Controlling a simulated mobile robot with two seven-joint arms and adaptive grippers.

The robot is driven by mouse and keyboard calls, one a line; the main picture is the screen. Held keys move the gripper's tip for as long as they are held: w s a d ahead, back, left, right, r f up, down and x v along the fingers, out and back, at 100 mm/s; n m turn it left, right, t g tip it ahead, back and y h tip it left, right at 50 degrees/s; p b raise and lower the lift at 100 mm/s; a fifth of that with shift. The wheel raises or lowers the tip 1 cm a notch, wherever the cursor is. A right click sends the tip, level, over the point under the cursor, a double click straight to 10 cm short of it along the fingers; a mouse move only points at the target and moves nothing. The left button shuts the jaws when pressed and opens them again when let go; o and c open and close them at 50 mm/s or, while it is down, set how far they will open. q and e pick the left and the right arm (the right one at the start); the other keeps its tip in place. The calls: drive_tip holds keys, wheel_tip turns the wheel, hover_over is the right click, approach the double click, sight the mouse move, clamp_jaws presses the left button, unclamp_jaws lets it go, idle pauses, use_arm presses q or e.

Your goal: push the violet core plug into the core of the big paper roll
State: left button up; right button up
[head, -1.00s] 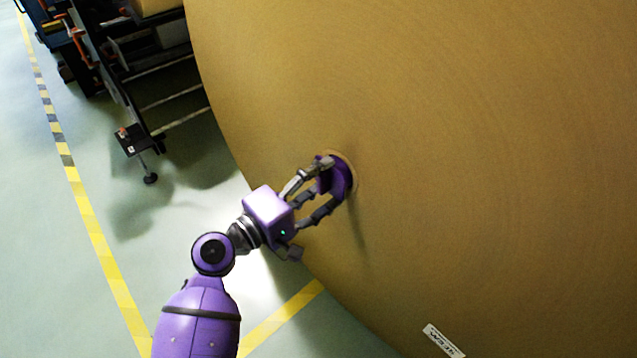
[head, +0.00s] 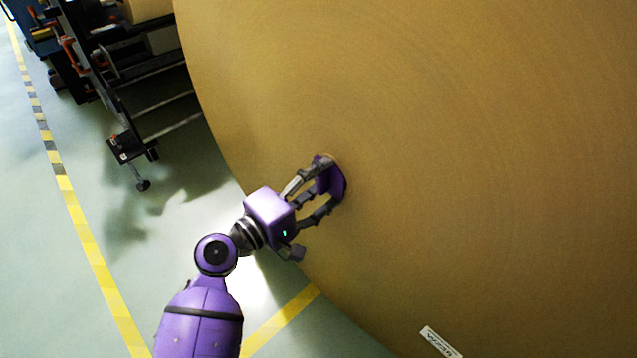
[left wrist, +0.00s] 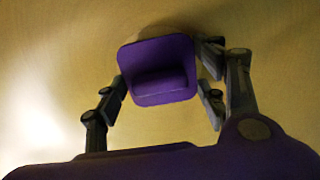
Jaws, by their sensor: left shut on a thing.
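The big paper roll (head: 470,170) is brown and fills the right of the head view, its flat face towards me. The violet core plug (head: 334,179) is at the core on that face, and covers nearly all of the core's opening. How deep it sits is hidden. My left gripper (head: 318,192) is shut on the plug. My right gripper is not in view.
A white label (head: 440,342) is on the roll's face low down. A dark metal machine frame (head: 125,90) stands at the upper left. Yellow tape lines (head: 90,250) mark the pale floor, which is clear at the left.

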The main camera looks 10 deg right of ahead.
use_arm(q)
drive_tip(key=shift+w+d+r, duration=0.15)
drive_tip(key=shift+w+d, duration=0.05)
drive_tip(key=shift+d, duration=0.1)
idle(0.5)
drive_tip(key=o, duration=1.6)
drive_tip(key=shift+d, duration=0.15)
drive_tip(key=shift+o, duration=0.2)
